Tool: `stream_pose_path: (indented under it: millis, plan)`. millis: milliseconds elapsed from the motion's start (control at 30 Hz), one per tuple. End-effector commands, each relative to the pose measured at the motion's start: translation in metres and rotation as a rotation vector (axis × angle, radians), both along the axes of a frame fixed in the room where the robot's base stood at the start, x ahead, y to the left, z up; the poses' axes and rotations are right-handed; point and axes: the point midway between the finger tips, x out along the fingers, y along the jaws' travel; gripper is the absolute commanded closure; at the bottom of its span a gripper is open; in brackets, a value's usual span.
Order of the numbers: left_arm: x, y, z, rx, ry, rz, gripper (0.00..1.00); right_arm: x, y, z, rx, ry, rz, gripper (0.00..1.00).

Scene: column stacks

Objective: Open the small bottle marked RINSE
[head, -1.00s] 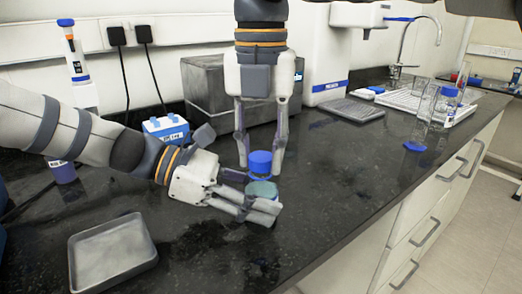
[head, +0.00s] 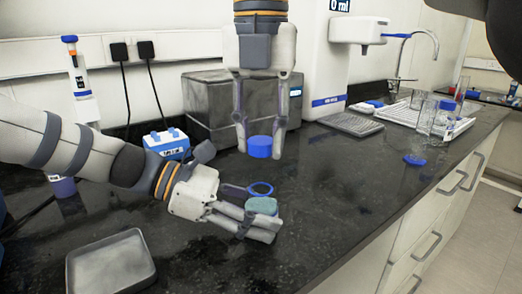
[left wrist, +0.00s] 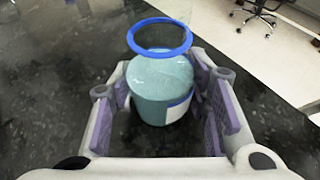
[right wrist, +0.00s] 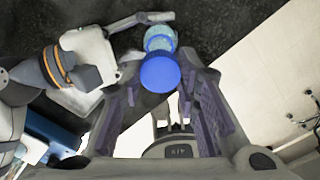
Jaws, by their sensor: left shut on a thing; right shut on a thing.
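The small bottle (head: 262,206), with pale teal contents, is upright in my left gripper (head: 252,222), low over the counter. A blue ring (left wrist: 160,36) shows at its open neck in the left wrist view, where the bottle body (left wrist: 165,80) sits between the fingers. My right gripper (head: 260,138) is shut on the blue cap (head: 259,147), above and behind the bottle with a clear gap. In the right wrist view the cap (right wrist: 160,73) partly covers the bottle (right wrist: 160,42). No marking on the bottle is readable.
A grey metal tray (head: 110,262) lies at the front left. A blue rack box (head: 167,143) and a grey box (head: 208,112) stand behind. Glassware (head: 429,115) and a loose blue piece (head: 414,160) are at right. The counter right of the bottle is clear.

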Motion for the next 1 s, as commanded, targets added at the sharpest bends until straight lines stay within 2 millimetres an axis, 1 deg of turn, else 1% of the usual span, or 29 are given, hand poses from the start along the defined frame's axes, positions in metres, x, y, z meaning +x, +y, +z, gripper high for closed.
stream_pose_path:
  millis: [100, 267, 300, 367, 633, 733, 833, 1000]
  plan:
    - [0.000, 0.000, -0.001, 0.000, 0.001, -0.001, 1.00, 0.000, 0.000, 0.006, 0.000, 0.002, 0.001, 1.00]
    - [0.000, 0.000, -0.001, 0.000, 0.001, -0.001, 1.00, 0.000, 0.000, 0.006, 0.000, 0.002, 0.001, 1.00]
    - [0.000, 0.000, -0.001, 0.000, 0.001, -0.001, 0.47, 0.000, 0.000, 0.006, 0.000, 0.002, 0.001, 1.00]
    - [0.000, 0.000, -0.001, 0.000, 0.001, -0.001, 0.34, 0.000, 0.000, 0.006, 0.000, 0.002, 0.001, 1.00]
    - [0.000, 0.000, 0.000, 0.000, 0.000, -0.001, 0.33, 0.000, 0.000, 0.006, 0.000, 0.002, 0.001, 1.00]
    - [0.001, 0.006, 0.003, 0.000, -0.001, 0.002, 0.33, 0.000, 0.000, 0.006, 0.000, 0.001, 0.001, 1.00]
    - [0.002, 0.026, 0.011, -0.001, -0.003, 0.004, 0.33, 0.000, 0.000, 0.006, 0.000, 0.001, 0.001, 1.00]
    - [0.002, 0.070, 0.029, -0.002, -0.002, 0.003, 0.33, 0.000, 0.000, 0.006, 0.000, 0.001, 0.001, 1.00]
